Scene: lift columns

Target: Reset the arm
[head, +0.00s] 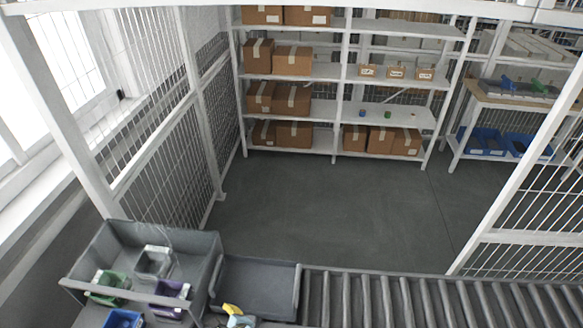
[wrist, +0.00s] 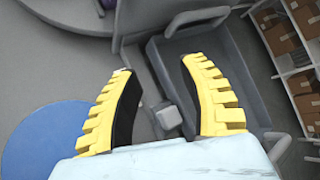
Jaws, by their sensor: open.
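My gripper (wrist: 156,66) is open in the wrist view, its two yellow ribbed fingers spread apart with nothing held between them. Its yellow fingertip and pale body also show at the bottom edge of the head view (head: 232,309), beside a low grey tray (head: 258,268). Most of my arm is out of the head view. Beyond and between the fingers, the wrist view shows a grey tray-like container (wrist: 152,58) with a raised handle, and a small light grey block (wrist: 167,114).
A grey tote (head: 205,245) at lower left holds small green, grey and purple bins; a blue bin (head: 123,319) is in front. A roller conveyor (head: 430,300) runs right. Shelves (head: 310,82) with cardboard boxes stand behind open floor. Mesh fencing (head: 155,120) flanks the left.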

